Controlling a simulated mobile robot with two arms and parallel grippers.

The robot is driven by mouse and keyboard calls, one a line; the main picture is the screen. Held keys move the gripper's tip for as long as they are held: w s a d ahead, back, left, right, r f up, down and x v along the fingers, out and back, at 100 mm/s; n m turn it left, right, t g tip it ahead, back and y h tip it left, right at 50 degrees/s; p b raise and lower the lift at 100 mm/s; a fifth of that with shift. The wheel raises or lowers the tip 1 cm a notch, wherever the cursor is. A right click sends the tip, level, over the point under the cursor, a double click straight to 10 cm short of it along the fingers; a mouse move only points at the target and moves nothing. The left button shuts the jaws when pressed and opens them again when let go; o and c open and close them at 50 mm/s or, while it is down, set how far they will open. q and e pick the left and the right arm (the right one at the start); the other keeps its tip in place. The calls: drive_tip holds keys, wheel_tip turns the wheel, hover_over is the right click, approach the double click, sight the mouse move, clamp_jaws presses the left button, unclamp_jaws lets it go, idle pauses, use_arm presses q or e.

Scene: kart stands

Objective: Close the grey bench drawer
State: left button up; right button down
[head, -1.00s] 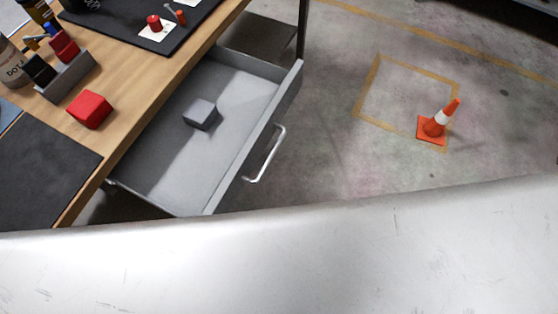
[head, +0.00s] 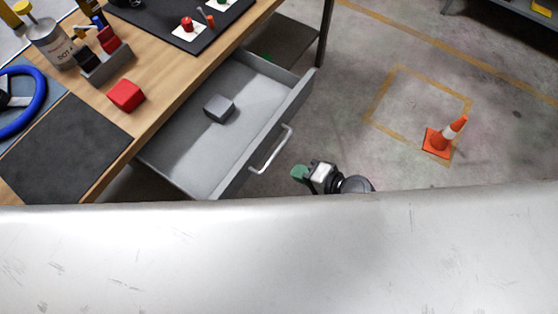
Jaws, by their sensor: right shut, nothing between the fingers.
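The grey bench drawer (head: 184,160) stands pulled out from under the wooden bench. A small grey block (head: 219,108) lies inside it. The drawer's pale bar handle (head: 271,150) is on its front face, toward the right. My right gripper (head: 299,173) is shut and empty, with green fingertips. In the picture it is just to the right of the handle's lower end, with a gap between them. My left gripper is not in view. The silver surface along the bottom hides what lies below.
An orange cone (head: 443,138) stands on the floor at right. The floor between drawer and cone is clear.

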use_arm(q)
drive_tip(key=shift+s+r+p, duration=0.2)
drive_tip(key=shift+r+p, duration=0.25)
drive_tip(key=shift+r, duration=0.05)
use_arm(e)
drive_tip(key=r+x, duration=0.1)
drive_tip(key=x, duration=0.5)
drive_tip(key=shift+w+a+f, duration=0.2)
drive_tip(key=shift+w+a, duration=0.15)
drive_tip(key=shift+a, duration=0.15)
drive_tip(key=shift+w, duration=0.15)
